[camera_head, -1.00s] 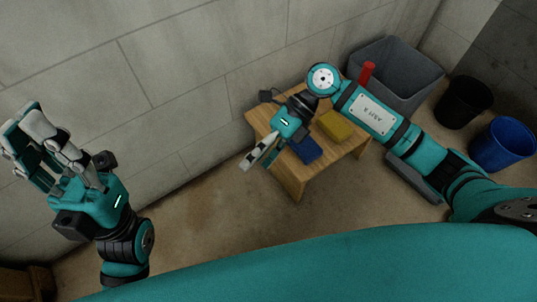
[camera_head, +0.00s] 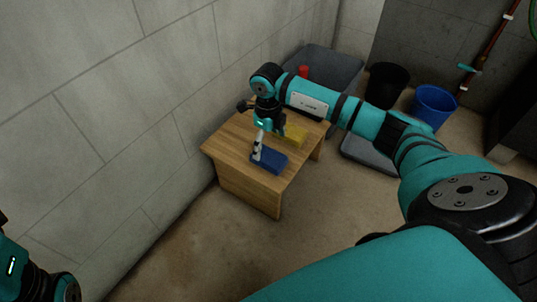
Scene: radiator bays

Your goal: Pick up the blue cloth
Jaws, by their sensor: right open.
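The blue cloth (camera_head: 271,162) lies folded flat near the front edge of a small wooden table (camera_head: 230,152). My right gripper (camera_head: 257,158) points downward at the left end of the cloth. It is open, with its fingertips over or against the cloth's edge; I cannot tell whether they touch. Only part of the fingers shows. My left arm shows at the lower left edge, but its fingers are outside the view.
A black bucket (camera_head: 385,84) and a blue bucket (camera_head: 433,104) stand at the right. A block wall borders the table's left.

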